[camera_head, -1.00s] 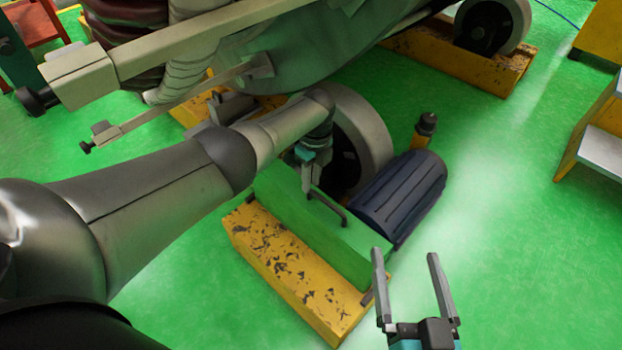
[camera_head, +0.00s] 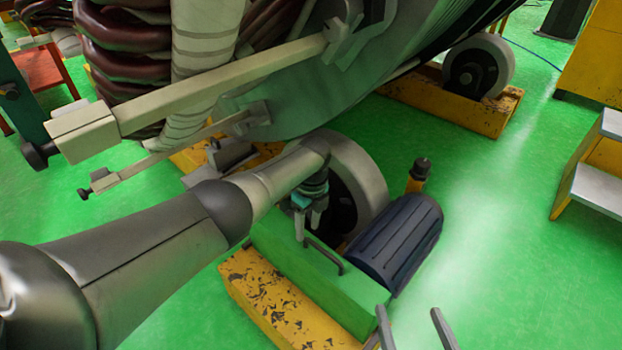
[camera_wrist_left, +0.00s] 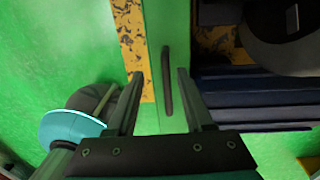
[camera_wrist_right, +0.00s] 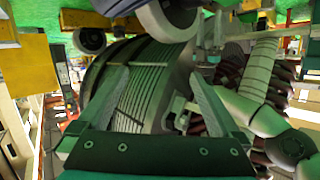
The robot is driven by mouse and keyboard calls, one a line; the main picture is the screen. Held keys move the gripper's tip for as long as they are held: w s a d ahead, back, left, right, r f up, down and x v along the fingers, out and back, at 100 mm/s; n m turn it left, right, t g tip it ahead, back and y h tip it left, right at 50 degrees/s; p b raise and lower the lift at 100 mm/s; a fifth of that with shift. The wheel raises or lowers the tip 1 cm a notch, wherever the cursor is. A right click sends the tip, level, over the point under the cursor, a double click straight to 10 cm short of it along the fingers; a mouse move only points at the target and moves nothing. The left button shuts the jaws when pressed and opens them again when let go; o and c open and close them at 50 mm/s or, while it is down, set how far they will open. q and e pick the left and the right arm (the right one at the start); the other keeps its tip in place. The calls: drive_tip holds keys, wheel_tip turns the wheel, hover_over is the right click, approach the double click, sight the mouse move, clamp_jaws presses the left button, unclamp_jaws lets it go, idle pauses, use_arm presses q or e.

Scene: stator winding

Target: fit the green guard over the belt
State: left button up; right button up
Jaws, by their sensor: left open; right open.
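The green guard (camera_head: 322,278) is a long green cover with a dark bar handle (camera_head: 324,254) on top. It sits beside the roller wheel (camera_head: 358,185) and the dark blue ribbed motor (camera_head: 398,240), by the yellow base. My left gripper (camera_head: 309,232) is open just above the handle. In the left wrist view the handle (camera_wrist_left: 167,82) stands between the open fingers, apart from both, and the guard (camera_wrist_left: 177,60) runs under it. My right gripper (camera_head: 412,326) is open and empty at the bottom edge of the head view. I cannot make out the belt.
The worn yellow base (camera_head: 268,300) lies along the guard's near side. A large green drum (camera_head: 300,95) and a pale beam (camera_head: 225,85) hang above my left arm. Yellow steps (camera_head: 590,170) stand at the right. Green floor (camera_head: 510,260) is free at right.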

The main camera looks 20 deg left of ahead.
use_arm(q)
drive_tip(key=shift+r+p, duration=0.3)
drive_tip(key=shift+r, duration=0.3)
drive_tip(key=shift+w+r+p, duration=0.1)
drive_tip(key=shift+r+p, duration=0.35)
drive_tip(key=shift+r, duration=0.2)
drive_tip(key=shift+r+p, duration=0.45)
drive_tip(key=shift+r, duration=0.2)
use_arm(e)
drive_tip(key=s+d+f+g+h+p, duration=0.25)
drive_tip(key=s+d+g+h, duration=0.25)
drive_tip(key=d+g, duration=0.45)
use_arm(q)
wheel_tip(320, 180, up, 11)
drive_tip(key=p, duration=0.3)
drive_tip(key=shift+w+d+f+p, duration=0.2)
drive_tip(key=shift+w+p, duration=0.2)
drive_tip(key=shift+w, duration=0.05)
use_arm(e)
wheel_tip(320, 180, down, 6)
drive_tip(key=s, duration=0.1)
drive_tip(key=shift+s+d+f, duration=0.15)
drive_tip(key=shift+f, duration=0.05)
drive_tip(key=shift+g, duration=0.25)
